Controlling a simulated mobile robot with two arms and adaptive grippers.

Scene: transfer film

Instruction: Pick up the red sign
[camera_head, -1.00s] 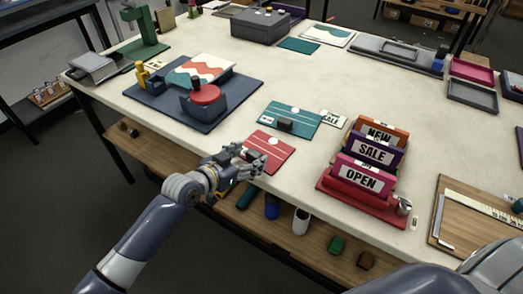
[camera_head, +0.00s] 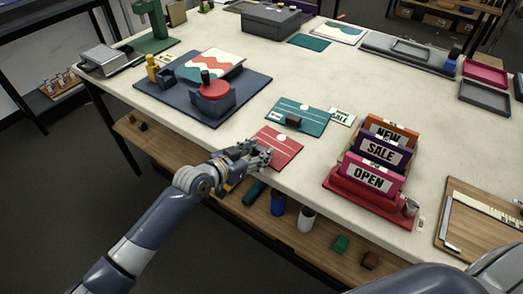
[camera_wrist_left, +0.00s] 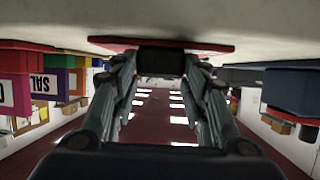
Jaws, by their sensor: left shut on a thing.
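The red sign (camera_head: 283,143) is a flat red card with white markings and lies at the near edge of the table. My left gripper (camera_head: 264,158) is at its near left part, partly covering it. In the left wrist view the red sign (camera_wrist_left: 110,43) shows as a thin edge-on strip, and my left gripper's fingers (camera_wrist_left: 160,72) are shut on the dark block (camera_wrist_left: 161,62) on its face. The sign appears to be still on or very close to the tabletop. My right gripper is not in view.
A teal sign (camera_head: 312,120) with a dark block lies just behind. A red rack (camera_head: 346,190) with NEW, SALE and OPEN signs stands to the right. A blue board (camera_head: 154,95) with a red-topped device is at the left. A lower shelf (camera_head: 160,146) runs under the table edge.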

